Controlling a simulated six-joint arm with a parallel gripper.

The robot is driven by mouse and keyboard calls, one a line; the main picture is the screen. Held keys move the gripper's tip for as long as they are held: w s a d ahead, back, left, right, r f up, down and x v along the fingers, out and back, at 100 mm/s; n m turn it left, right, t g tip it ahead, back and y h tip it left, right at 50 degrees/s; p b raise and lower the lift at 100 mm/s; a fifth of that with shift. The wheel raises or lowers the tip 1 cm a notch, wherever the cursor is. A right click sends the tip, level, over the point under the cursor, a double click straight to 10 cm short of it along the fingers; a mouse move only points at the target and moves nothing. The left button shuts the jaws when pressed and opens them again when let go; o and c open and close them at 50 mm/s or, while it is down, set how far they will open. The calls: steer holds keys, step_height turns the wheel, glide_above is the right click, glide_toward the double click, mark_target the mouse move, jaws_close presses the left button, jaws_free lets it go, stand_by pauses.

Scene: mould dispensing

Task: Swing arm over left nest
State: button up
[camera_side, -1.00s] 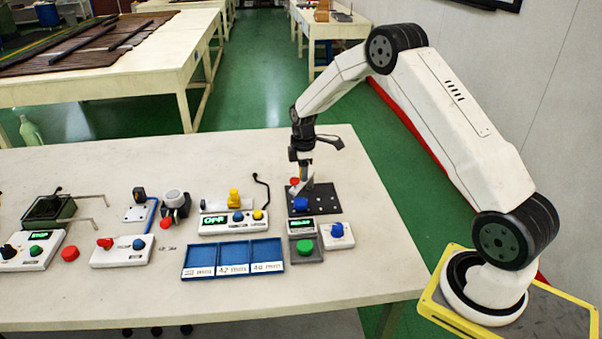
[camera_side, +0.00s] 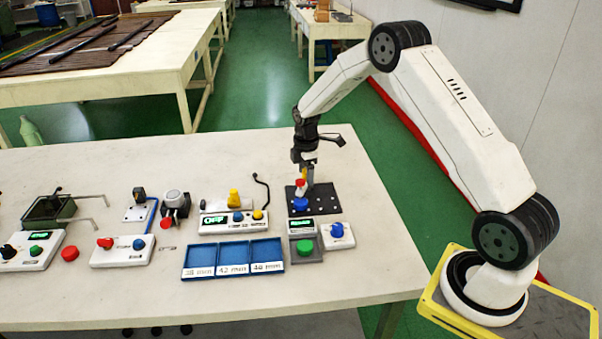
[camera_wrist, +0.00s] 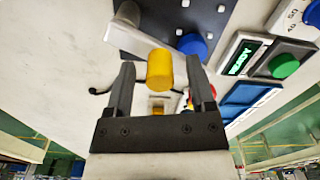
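My gripper (camera_side: 305,168) is low over a dark plate (camera_side: 326,198) at the right of the table. In the wrist view my fingers (camera_wrist: 160,72) stand on both sides of a yellow upright piece (camera_wrist: 160,66), with a small gap showing on each side. A pale grey arm-like piece (camera_wrist: 125,22) reaches over the dark plate in that view. A red piece (camera_side: 302,183) sits close below my gripper, just above a blue round piece (camera_side: 300,204) at the plate's left front. The blue piece also shows in the wrist view (camera_wrist: 193,45). I cannot tell which spot is the left nest.
In front of the plate are a box with a green button (camera_side: 305,245) and a box with a blue knob (camera_side: 338,230). To the left are a display box (camera_side: 213,229) and a blue three-part tray (camera_side: 232,271). The table behind the plate is clear.

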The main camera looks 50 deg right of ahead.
stand_by(0.3)
steer(key=shift+r, duration=3.9)
steer(key=shift+a, duration=0.1)
steer(key=s+a+r+m+t, duration=0.1)
steer(key=s+a+m+t, duration=0.1)
steer(key=s+a+m, duration=0.9)
steer(key=s+a, duration=0.6)
steer(key=s, duration=0.4)
steer(key=shift+a+m+t, duration=0.25)
steer(key=shift+m+t, duration=0.05)
steer(key=shift+m, duration=0.1)
